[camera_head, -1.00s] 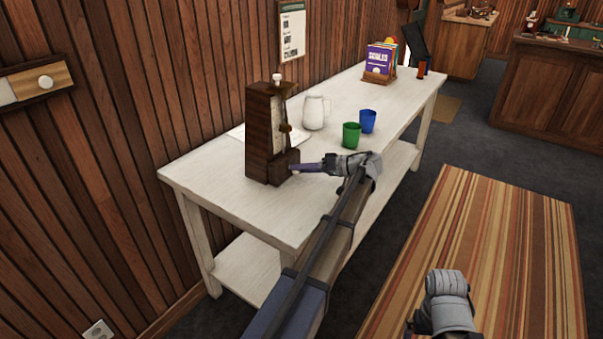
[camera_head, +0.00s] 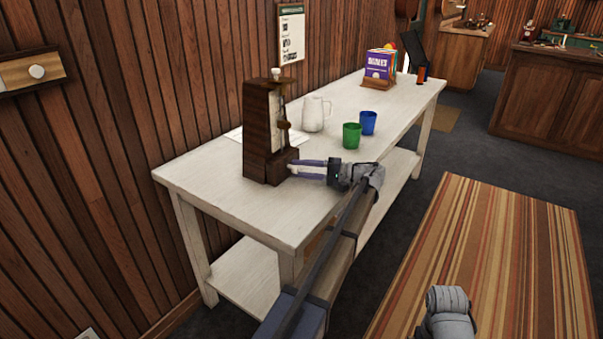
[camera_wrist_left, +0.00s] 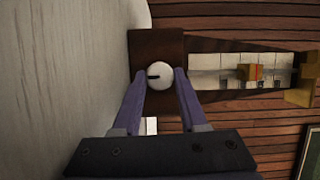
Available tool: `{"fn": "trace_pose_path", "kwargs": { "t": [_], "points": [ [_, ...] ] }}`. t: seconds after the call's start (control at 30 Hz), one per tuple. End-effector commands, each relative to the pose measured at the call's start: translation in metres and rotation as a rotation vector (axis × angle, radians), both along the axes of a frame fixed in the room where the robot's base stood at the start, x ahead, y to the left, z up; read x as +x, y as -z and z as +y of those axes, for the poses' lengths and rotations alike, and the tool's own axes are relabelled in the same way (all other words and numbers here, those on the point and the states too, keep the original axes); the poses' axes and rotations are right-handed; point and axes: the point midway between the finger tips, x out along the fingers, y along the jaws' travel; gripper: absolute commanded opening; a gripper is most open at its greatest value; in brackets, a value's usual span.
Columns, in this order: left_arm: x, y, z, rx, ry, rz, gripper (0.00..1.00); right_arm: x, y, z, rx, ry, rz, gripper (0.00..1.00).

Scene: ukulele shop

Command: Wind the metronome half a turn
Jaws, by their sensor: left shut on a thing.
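The dark wooden metronome (camera_head: 262,135) stands upright near the left end of the white table. Its pale scale and brass pendulum parts show on its front. In the left wrist view the metronome (camera_wrist_left: 156,45) lies sideways, with a round white winding knob (camera_wrist_left: 159,75) low on its face. A dark mark on the knob points left in that view. My left gripper (camera_head: 292,168) reaches the knob from the right, its fingers (camera_wrist_left: 160,81) shut on both sides of it. My right arm shows at the bottom of the head view; its fingers are not visible.
The white table (camera_head: 215,185) also bears a white pitcher (camera_head: 315,114), a green cup (camera_head: 351,135), a blue cup (camera_head: 368,122) and books (camera_head: 381,64) in a stand. A paper lies behind the metronome. A striped rug (camera_head: 480,250) covers the floor at right.

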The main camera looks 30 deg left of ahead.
Motion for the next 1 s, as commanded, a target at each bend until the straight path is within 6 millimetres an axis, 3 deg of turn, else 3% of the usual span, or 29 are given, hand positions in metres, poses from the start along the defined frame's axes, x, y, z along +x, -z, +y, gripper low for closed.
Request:
{"fn": "trace_pose_path", "kwargs": {
  "t": [0.67, 0.7, 0.9, 1.0],
  "points": [
    [0.0001, 0.001, -0.0006, 0.001, 0.001, 0.049, 0.0, 0.0, 0.0045, 0.0, 0.0, 0.0, 0.0, 1.0],
    [0.0002, 0.001, -0.0006, 0.001, 0.001, 0.049, 0.47, 0.0, 0.0045, 0.0, 0.0, 0.0, 0.0, 1.0],
    [0.0002, 0.0006, -0.0003, 0.003, 0.001, 0.048, 0.69, 0.0, 0.0044, 0.0, 0.0, 0.0, 0.0, 1.0],
    [0.0002, 0.0005, -0.0002, 0.003, 0.001, 0.048, 0.7, 0.0, 0.0044, 0.0, 0.0, 0.0, 0.0, 1.0]
  ]
}}
